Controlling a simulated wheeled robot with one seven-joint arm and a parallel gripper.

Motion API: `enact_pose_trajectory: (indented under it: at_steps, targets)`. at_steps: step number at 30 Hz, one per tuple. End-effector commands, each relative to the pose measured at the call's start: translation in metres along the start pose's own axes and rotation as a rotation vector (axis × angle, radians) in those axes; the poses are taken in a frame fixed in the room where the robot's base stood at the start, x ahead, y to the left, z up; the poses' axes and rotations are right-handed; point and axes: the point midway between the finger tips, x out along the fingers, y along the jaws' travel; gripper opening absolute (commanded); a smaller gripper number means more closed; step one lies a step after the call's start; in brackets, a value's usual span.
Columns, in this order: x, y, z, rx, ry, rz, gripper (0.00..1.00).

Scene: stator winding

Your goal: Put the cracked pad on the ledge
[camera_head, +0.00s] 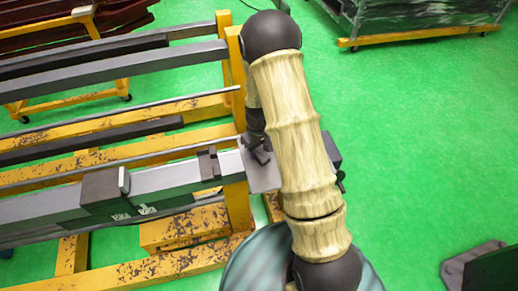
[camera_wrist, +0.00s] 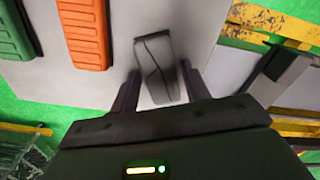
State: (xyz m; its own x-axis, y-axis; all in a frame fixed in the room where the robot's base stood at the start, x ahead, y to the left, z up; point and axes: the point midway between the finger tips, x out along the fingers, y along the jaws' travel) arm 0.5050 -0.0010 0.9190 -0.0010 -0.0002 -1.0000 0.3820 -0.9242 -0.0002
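The cracked pad (camera_wrist: 158,62) is a dark grey block with a black crack line across its top. It lies on a light grey plate (camera_wrist: 105,92) in the wrist view. My gripper (camera_wrist: 160,78) is open, with one dark finger on each side of the pad's near part. Small gaps seem to show between fingers and pad; contact is hard to tell. In the head view my arm hides the pad and most of the gripper, and part of the plate (camera_head: 262,176) shows. I cannot tell for sure which surface is the ledge.
An orange pad (camera_wrist: 84,30) and a green pad (camera_wrist: 12,42) lie on the plate left of the cracked pad. A yellow frame with grey beams (camera_head: 155,181) stands left of my arm. Carts stand at the back.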

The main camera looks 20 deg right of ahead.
Motion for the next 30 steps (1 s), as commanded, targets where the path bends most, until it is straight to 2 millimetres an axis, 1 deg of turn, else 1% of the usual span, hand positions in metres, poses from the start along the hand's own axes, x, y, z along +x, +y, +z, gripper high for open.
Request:
enact_pose_trajectory:
  at_steps: [9,14,17,20,30]
  targets:
    - [-0.001,0.000,0.000,-0.001,0.000,0.000,0.57]
    - [-0.007,0.000,-0.001,-0.001,0.002,0.001,0.57]
    - [-0.016,0.000,-0.001,-0.002,0.003,0.001,0.57]
    - [-0.030,0.000,-0.001,-0.001,0.005,0.002,0.57]
    - [-0.090,0.000,-0.002,-0.002,0.006,0.003,0.57]
